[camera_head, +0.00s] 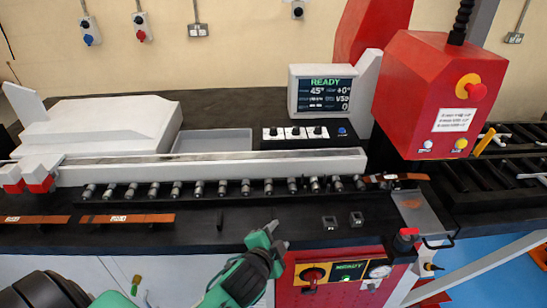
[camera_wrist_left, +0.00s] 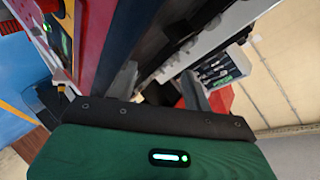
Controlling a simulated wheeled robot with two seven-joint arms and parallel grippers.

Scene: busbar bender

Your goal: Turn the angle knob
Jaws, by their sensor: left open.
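Three black knobs on white plates stand in a row on the machine top below the display: a left one (camera_head: 272,133), a middle one (camera_head: 294,132) and a right one (camera_head: 317,131). Their labels are too small to tell which is the angle knob. The display (camera_head: 323,92) reads READY and 45°. My left gripper (camera_head: 277,236) is open and empty at the front edge of the machine, well in front of and below the knobs. Its two fingers also show in the left wrist view (camera_wrist_left: 160,88), apart, with nothing between them. My right gripper is not in view.
A row of metal rollers (camera_head: 245,187) and a long white rail (camera_head: 215,168) lie between my gripper and the knobs. A red machine head (camera_head: 430,95) stands at right. A red front panel (camera_head: 340,280) has a red-and-yellow switch (camera_head: 313,274). Copper bars (camera_head: 125,218) lie at left.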

